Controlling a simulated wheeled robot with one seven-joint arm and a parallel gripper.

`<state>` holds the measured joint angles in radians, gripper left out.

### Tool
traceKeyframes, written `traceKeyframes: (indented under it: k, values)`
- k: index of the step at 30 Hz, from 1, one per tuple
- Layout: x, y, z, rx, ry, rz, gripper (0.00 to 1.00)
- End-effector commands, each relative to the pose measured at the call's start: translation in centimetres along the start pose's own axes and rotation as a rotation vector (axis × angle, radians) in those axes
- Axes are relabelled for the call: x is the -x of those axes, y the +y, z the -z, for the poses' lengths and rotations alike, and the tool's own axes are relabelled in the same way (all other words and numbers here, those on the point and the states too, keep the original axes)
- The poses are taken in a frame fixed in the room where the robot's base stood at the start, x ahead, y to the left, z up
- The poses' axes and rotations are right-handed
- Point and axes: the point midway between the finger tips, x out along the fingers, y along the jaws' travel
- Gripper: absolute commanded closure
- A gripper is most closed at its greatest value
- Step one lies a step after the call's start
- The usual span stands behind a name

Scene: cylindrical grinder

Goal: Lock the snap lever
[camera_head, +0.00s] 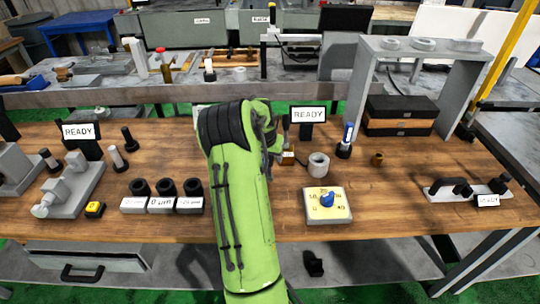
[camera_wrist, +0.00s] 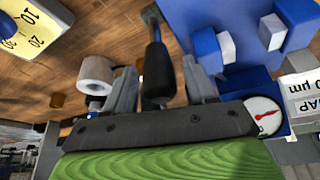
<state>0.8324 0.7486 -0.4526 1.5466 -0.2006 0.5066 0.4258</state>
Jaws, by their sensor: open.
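A lever with a black handle (camera_wrist: 157,68) and a grey end stands between the fingers of my gripper (camera_wrist: 163,86) in the wrist view. The fingers are open, one on each side of the handle, with visible gaps. Whether the handle's lower end touches the palm I cannot tell. Right of it is a blue snap gauge (camera_wrist: 245,80) with blue and light blocks, a round dial with a red needle (camera_wrist: 264,116) and a white label (camera_wrist: 302,88) reading "0 µm" and part of "SNAP". In the head view my green arm hides the gauge and most of my gripper.
A light hollow cylinder (camera_head: 319,165) stands right of my gripper, also in the wrist view (camera_wrist: 97,72). A READY sign (camera_head: 308,114) stands behind. A dial plate with a blue knob (camera_head: 327,201) is nearer, and black-topped blocks (camera_head: 165,192) stand left. Bare wood lies between.

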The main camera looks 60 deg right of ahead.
Motion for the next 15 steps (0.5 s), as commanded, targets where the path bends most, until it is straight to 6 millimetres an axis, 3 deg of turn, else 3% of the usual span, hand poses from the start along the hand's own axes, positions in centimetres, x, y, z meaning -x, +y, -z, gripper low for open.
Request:
traceKeyframes:
  k: [1, 11, 15]
  values:
    - [0.02, 0.0, 0.0, 0.0, 0.0, 0.0, 0.46]
    - [0.06, 0.01, -0.01, 0.0, -0.001, 0.0, 0.97]
    - [0.06, 0.0, -0.02, 0.0, -0.001, 0.0, 1.0]
